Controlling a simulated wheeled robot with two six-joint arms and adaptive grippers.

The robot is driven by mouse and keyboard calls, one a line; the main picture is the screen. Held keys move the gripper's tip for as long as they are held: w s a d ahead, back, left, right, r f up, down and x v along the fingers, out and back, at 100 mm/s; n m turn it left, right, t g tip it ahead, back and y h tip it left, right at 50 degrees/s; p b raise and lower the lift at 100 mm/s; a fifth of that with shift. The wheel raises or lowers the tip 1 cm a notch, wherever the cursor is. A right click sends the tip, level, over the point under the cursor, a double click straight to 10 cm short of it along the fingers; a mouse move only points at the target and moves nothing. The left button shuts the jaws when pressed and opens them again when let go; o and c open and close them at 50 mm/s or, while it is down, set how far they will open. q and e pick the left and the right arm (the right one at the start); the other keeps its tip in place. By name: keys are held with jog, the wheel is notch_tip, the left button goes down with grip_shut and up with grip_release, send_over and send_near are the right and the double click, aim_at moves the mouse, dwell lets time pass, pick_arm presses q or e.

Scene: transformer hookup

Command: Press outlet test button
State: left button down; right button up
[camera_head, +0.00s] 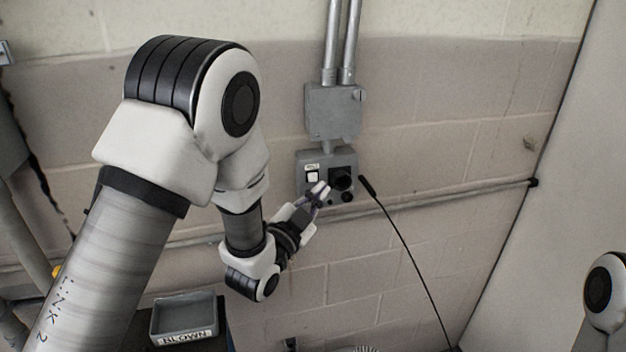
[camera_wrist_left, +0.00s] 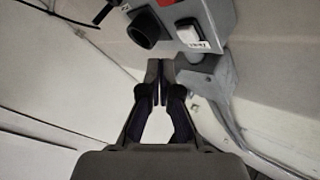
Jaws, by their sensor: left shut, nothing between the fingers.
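The grey outlet box (camera_head: 325,159) is mounted on the wall in the middle of the head view. In the left wrist view the shut fingertips (camera_wrist_left: 160,66) lie below the white button (camera_wrist_left: 187,34) and black socket (camera_wrist_left: 143,28) in the picture. I cannot tell if they touch the box. My right gripper is out of view.
A black cable (camera_head: 404,244) ends in a plug just right of the box. A grey junction box (camera_head: 334,110) and conduits are above it, and a horizontal pipe (camera_head: 440,194) runs along the wall below. A grey tray labelled BLOWN (camera_head: 184,337) stands lower left.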

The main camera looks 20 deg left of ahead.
pick_arm(q)
jog(key=s+d, duration=0.1)
jog(key=s, duration=0.1)
jog(key=shift+s+d, duration=0.3)
jog(key=shift+d, duration=0.1)
dwell(0.5)
